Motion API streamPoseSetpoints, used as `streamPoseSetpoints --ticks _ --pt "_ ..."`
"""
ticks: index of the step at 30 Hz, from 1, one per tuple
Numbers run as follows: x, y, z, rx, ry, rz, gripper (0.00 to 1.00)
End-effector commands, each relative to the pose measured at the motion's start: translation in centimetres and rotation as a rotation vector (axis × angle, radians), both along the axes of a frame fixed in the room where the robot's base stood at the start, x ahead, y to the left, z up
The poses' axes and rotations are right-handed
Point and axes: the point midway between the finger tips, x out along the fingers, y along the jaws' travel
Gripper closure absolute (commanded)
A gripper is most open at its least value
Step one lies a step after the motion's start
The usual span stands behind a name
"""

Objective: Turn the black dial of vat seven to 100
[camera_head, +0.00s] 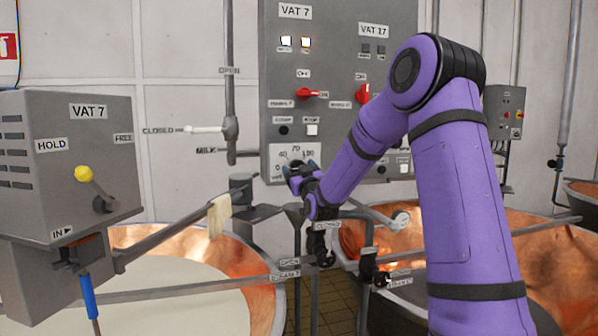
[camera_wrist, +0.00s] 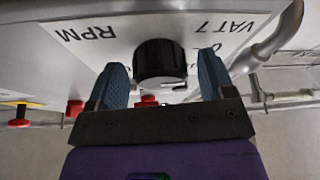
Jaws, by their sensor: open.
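The black dial (camera_wrist: 160,60) shows in the wrist view as a ribbed round knob on a white plate. The plate carries "RPM" and "VAT 7", upside down there. My gripper (camera_wrist: 161,66) is open, its blue fingers on the left and right of the dial with a visible gap on each side. In the head view my gripper (camera_head: 301,168) is in front of the scale plate (camera_head: 283,153), low on the grey control panel (camera_head: 335,55). The scale reads 40, 70 and 100 there. My gripper hides the dial in that view, and I cannot tell the dial's setting.
The panel's vat 7 column has a red switch (camera_head: 306,93) above the scale. Another red switch (camera_head: 363,94) is under "VAT 17". A grey pipe with a lever (camera_head: 205,129) runs left of the panel. Copper vats (camera_head: 262,285) and rails stand below.

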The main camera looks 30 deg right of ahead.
Motion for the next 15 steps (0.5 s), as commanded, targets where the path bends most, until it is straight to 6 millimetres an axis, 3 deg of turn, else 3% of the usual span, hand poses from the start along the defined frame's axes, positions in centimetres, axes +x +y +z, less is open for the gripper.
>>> streamPoseSetpoints --ticks 5,11,15 --pt "-0.01 0.00 -0.02 0.000 0.000 0.000 0.27" --pt "-0.03 0.01 -0.01 0.000 0.000 0.000 0.73" --pt "-0.03 0.00 -0.02 0.002 -0.001 0.000 0.74"
